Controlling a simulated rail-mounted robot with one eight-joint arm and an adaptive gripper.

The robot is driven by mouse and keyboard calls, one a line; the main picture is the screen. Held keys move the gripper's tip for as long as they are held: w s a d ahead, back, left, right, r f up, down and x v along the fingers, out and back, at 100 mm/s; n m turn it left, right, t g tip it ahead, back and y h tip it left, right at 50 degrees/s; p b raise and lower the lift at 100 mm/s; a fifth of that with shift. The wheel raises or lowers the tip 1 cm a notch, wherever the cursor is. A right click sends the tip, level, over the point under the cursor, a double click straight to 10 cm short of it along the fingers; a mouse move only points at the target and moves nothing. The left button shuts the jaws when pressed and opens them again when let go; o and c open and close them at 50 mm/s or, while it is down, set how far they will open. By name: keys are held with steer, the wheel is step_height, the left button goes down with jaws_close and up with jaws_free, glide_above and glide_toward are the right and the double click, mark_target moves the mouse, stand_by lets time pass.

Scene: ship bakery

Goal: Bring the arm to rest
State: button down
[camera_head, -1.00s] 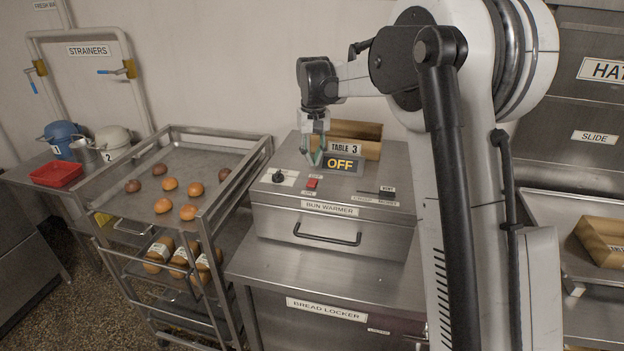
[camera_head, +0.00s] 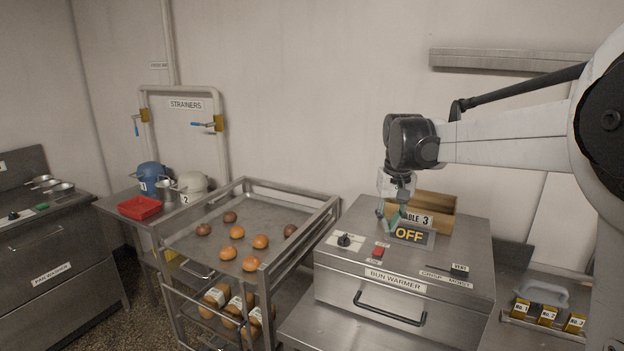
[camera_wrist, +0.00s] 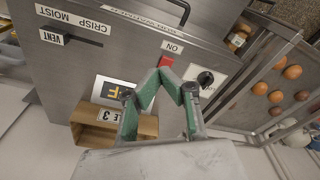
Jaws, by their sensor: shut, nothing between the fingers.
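My gripper (camera_head: 391,222) hangs from the wrist, pointing down over the top of the steel bun warmer (camera_head: 330,285). The red ON button (camera_wrist: 166,61) shows right at the tips there; I cannot tell the gap. The arm reaches in from the right of the head view.
A rack (camera_head: 327,211) holds several buns on its top tray, left of the warmer.

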steer(key=s+f+t+b, duration=0.3)
steer(key=s+f, duration=0.3)
steer(key=s, duration=1)
steer(key=s+a+f+t+b, duration=0.1)
steer(key=s+f+t+b, duration=0.2)
steer(key=s, duration=1.4)
step_height(320, 180, down, 3)
steer(key=shift+f+b, duration=0.1)
steer(key=shift+b, duration=0.85)
